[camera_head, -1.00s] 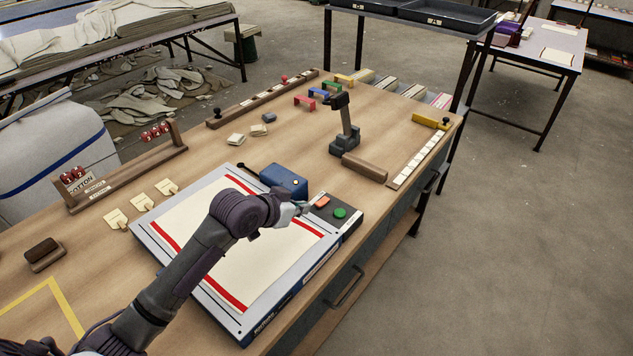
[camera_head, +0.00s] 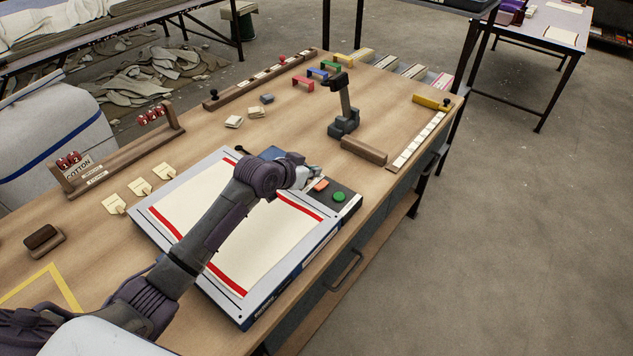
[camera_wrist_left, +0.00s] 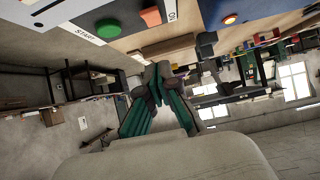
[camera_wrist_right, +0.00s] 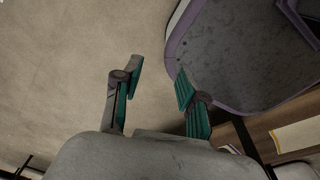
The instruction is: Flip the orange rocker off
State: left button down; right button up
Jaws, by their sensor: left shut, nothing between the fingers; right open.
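The orange rocker (camera_head: 320,185) sits on the dark control panel (camera_head: 325,207) at the right end of the flat white press, beside a green button (camera_head: 338,196). My left gripper (camera_head: 315,177) is shut and empty, just behind and left of the rocker; I cannot tell whether it touches. In the left wrist view the shut fingertips (camera_wrist_left: 156,76) appear below the orange rocker (camera_wrist_left: 151,17) and green button (camera_wrist_left: 107,28) in the picture. Which way the rocker is tipped is unclear. My right gripper (camera_wrist_right: 160,75) is open and empty, away from the panel; the head view does not show it.
A cream cloth (camera_head: 235,230) with red bands lies on the press (camera_head: 152,235). A blue box (camera_head: 272,152) stands behind my left forearm, partly hidden. A dark stand (camera_head: 344,120) and a wooden block (camera_head: 364,150) are farther right. Bare table lies between them and the panel.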

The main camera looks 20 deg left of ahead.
aim_at(323, 185)
pick_arm(q)
jog(key=x, duration=0.3)
jog(key=shift+w+d+f, duration=0.1)
jog(key=shift+w, duration=0.15)
jog(key=shift+s+f+p, duration=0.2)
jog(key=shift+f, duration=0.4)
jog(key=shift+s+f+p, duration=0.15)
jog(key=shift+f+p, duration=0.05)
jog(key=shift+f, duration=0.4)
jog(key=shift+s+a+f, duration=0.25)
jog(key=shift+s+f, duration=0.05)
jog(key=shift+f, duration=0.45)
pick_arm(e)
jog(key=shift+s+a+r, duration=0.2)
jog(key=shift+s+r, duration=0.3)
jog(key=shift+s, duration=0.35)
jog(key=shift+d, duration=0.15)
pick_arm(q)
jog(key=shift+f, duration=0.1)
pick_arm(e)
jog(key=shift+w, duration=0.1)
pick_arm(q)
jog(key=shift+s+a+f, duration=0.1)
jog(key=shift+s+f, duration=0.1)
jog(key=shift+f, duration=0.2)
jog(key=shift+r, duration=0.1)
pick_arm(e)
jog(key=shift+f, duration=0.1)
